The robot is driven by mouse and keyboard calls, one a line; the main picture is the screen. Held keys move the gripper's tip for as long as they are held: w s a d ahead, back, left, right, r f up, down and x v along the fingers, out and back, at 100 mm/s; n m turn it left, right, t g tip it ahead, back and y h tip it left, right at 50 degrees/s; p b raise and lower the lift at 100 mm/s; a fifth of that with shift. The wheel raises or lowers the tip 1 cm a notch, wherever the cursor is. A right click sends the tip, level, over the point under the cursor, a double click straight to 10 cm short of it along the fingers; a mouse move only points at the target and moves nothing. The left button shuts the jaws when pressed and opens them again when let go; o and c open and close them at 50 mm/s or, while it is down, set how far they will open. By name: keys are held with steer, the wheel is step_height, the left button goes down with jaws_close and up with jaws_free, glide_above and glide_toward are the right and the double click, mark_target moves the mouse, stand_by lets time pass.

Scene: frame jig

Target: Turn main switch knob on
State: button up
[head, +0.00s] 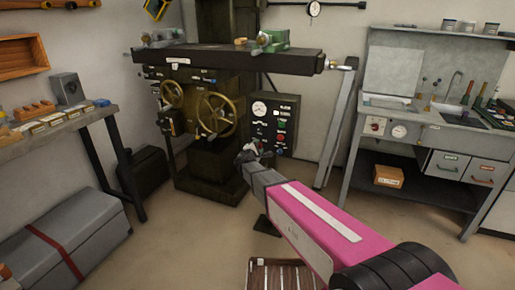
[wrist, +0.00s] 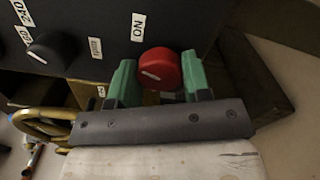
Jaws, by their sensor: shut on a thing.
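The red main switch knob (wrist: 160,68) sits on a dark control panel in the wrist view, with a white "ON" label (wrist: 138,27) beside it. A short white mark shows on the knob's face. My gripper (wrist: 159,82) has one green finger on each side of the knob and is shut on it. In the head view, my gripper (head: 248,154) is at the lower left of the black control panel (head: 264,130), in front of the milling machine. I cannot make out the held knob in that view.
A black knob (wrist: 50,52) with number labels is beside the red one. The machine's handwheel (head: 216,115) is left of the panel, and its table (head: 210,60) overhangs it. A sink bench (head: 440,130) stands right, a workbench (head: 60,130) left. Open floor lies between.

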steer(key=m, duration=0.4)
steer(key=shift+m, duration=0.3)
stand_by(0.5)
steer(key=o, duration=0.9)
steer(key=v, duration=1)
steer(key=shift+s+a, duration=0.1)
steer(key=shift+s, duration=0.3)
